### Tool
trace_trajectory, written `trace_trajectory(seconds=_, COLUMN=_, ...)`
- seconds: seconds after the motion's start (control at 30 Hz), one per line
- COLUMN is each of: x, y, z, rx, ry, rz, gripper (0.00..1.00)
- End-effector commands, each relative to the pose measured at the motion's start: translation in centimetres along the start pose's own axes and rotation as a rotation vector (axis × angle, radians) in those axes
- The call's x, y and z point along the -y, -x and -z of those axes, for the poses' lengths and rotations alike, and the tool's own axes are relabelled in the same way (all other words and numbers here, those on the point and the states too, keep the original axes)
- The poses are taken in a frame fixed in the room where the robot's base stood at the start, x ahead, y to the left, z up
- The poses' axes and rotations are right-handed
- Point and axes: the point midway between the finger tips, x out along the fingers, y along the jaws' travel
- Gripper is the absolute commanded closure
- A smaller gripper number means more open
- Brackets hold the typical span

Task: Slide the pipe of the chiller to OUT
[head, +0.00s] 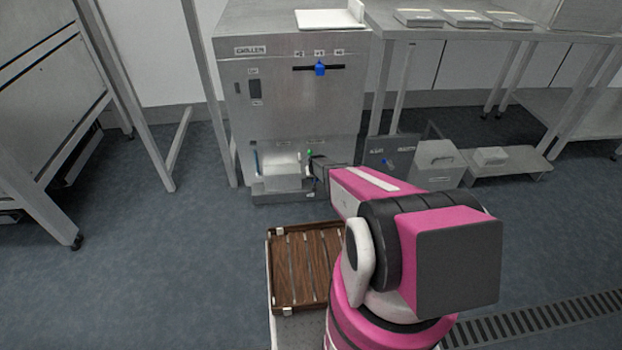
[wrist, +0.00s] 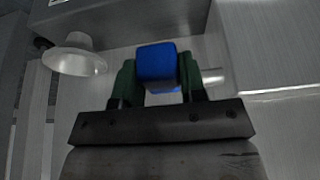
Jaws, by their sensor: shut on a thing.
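The chiller (head: 290,105) is a grey metal cabinet with a "CHILLER" label. Low on its front is a bright recess (head: 280,168) with small labels above it, too small to read. My gripper (wrist: 157,80) has green fingers and is shut on a blue block (wrist: 156,60), which appears to be the pipe's handle. A short pale metal rod (wrist: 213,77) shows just right of the block, and a white flared spout (wrist: 78,56) is at left in the wrist view. In the head view my arm hides most of the block, and the pipe's setting cannot be told.
A blue slider (head: 320,69) sits in a slot higher on the chiller's front. A dark panel (head: 388,155) and a grey bin (head: 434,160) stand to the right. A slatted wooden crate (head: 287,235) is in front. Floor at left is clear.

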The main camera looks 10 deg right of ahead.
Motion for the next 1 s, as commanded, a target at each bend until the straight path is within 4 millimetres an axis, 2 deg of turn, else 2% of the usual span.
trace_trajectory(seconds=0.03, x=-1.3, y=0.0, z=0.0, rx=0.001, ry=-0.003, rz=-0.002, gripper=1.00)
trace_trajectory(seconds=0.3, x=-7.8, y=0.0, z=0.0, rx=0.001, ry=-0.003, rz=-0.002, gripper=1.00)
trace_trajectory(seconds=0.5, x=-11.5, y=0.0, z=0.0, rx=0.001, ry=-0.003, rz=-0.001, gripper=1.00)
trace_trajectory(seconds=0.7, x=-13.1, y=0.0, z=0.0, rx=0.001, ry=-0.001, rz=-0.001, gripper=1.00)
trace_trajectory(seconds=1.0, x=-13.5, y=0.0, z=-0.1, rx=0.001, ry=0.001, rz=-0.003, gripper=1.00)
